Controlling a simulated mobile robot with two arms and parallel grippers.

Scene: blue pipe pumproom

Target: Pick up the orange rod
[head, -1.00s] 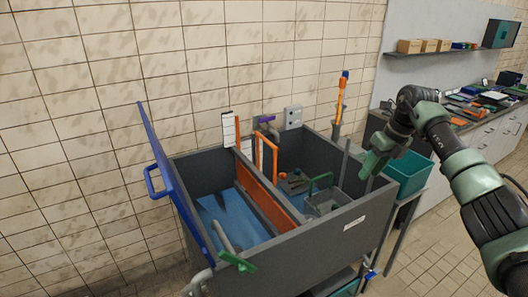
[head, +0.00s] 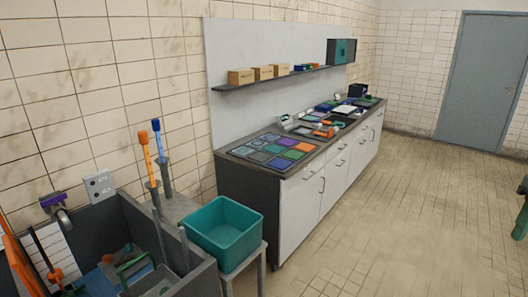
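The lower ends of both rods are hidden in the holders. Neither of my grippers shows in the view, so their relation to the rods is not visible.
A teal bin (head: 226,232) stands on a grey stand right of the rods. A grey sink basin (head: 110,216) fills the lower left. A long counter (head: 262,205) carries several coloured tiles. The floor (head: 400,200) at right is largely open. A green object (head: 521,222) is cut off at the right edge.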

